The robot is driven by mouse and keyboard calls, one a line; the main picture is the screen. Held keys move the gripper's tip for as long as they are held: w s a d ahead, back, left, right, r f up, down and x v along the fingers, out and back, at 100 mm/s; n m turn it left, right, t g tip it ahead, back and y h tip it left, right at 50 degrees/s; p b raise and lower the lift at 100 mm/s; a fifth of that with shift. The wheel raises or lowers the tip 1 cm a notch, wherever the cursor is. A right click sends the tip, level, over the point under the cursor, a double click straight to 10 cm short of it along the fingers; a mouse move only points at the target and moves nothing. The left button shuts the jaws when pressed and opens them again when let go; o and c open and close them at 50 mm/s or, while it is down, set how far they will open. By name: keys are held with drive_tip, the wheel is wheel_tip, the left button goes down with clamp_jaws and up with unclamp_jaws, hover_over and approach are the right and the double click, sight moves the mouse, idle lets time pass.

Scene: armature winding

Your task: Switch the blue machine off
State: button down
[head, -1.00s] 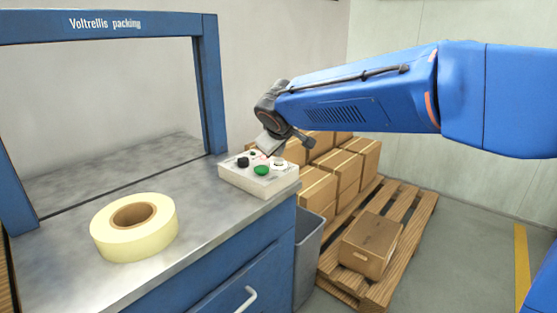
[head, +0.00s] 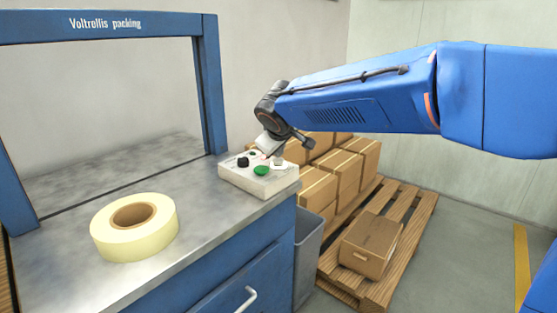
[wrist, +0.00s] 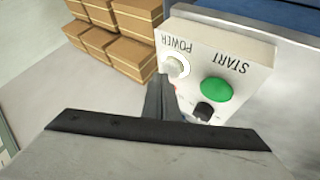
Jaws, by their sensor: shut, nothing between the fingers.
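The blue machine is a blue-framed bench (head: 212,90) lettered "Voltrellis packing". A pale control box (head: 245,181) sits on its right front corner. In the wrist view, the box (wrist: 250,52) carries upside-down POWER and START labels. A white, ringed round button (wrist: 176,66) is by POWER, a green button (wrist: 215,90) by START, and a black knob (wrist: 204,111) is partly hidden. My gripper (wrist: 160,84) is shut and empty, its tips just beside the white button; I cannot tell whether they touch. In the head view my gripper (head: 274,154) is low over the box's back right.
A roll of pale tape (head: 134,227) lies on the bench top (head: 185,196). A grey bin (head: 308,255) stands beside the bench. Several cardboard boxes (head: 340,172) are stacked on a wooden pallet (head: 412,215) behind it. Floor to the right is clear.

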sight(279, 161)
drive_tip(key=shift+f, duration=0.35)
drive_tip(key=shift+r, duration=0.55)
drive_tip(key=shift+r, duration=2.9)
